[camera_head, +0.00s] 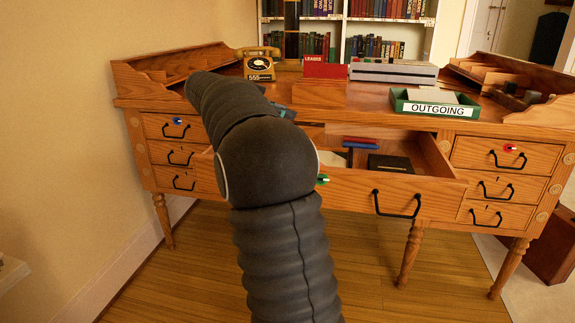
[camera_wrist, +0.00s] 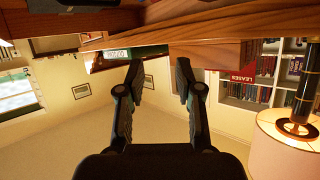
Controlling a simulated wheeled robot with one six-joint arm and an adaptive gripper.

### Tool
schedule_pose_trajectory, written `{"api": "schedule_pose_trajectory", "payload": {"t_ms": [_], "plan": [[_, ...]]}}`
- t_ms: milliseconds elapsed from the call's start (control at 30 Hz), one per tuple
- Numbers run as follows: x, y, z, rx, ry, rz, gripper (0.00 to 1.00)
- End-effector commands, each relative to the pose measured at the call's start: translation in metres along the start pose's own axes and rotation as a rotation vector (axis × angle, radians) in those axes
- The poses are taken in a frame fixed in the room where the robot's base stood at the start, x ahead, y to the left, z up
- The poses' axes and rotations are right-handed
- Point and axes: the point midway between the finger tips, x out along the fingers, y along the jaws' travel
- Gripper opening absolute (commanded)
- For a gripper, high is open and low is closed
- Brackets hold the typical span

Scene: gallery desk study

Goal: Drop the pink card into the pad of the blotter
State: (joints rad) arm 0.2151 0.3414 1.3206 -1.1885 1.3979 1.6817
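My gripper (camera_wrist: 159,82) is open in the wrist view, with nothing between its two fingers. In the head view my dark arm reaches over the left part of the desk and hides my gripper. I cannot make out a pink card in either view. I cannot make out the blotter for certain; a small bluish patch (camera_head: 284,111) shows on the desktop just right of my arm, mostly hidden by it. The wrist view is upside down, with the wooden desk (camera_wrist: 200,31) along its top.
The wide middle drawer (camera_head: 345,186) is pulled out, holding a black item (camera_head: 390,163) and red and blue items. A yellow telephone (camera_head: 258,66), a red LEASES box (camera_head: 325,68), a grey organizer (camera_head: 393,73) and a green OUTGOING tray (camera_head: 435,108) stand on the desktop.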

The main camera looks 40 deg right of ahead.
Motion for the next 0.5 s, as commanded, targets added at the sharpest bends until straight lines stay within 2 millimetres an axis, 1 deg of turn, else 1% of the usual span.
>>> {"api": "schedule_pose_trajectory", "payload": {"t_ms": [33,100,300,400,500], "plan": [[-0.012,-0.001,0.000,0.000,0.000,-0.006,0.35],[-0.026,-0.001,0.000,0.000,-0.001,-0.005,0.35],[-0.065,-0.001,0.000,0.000,-0.001,-0.005,0.35],[-0.079,-0.001,0.000,0.000,-0.001,-0.004,0.35],[-0.088,0.000,0.000,0.000,0.000,-0.002,0.35]]}}
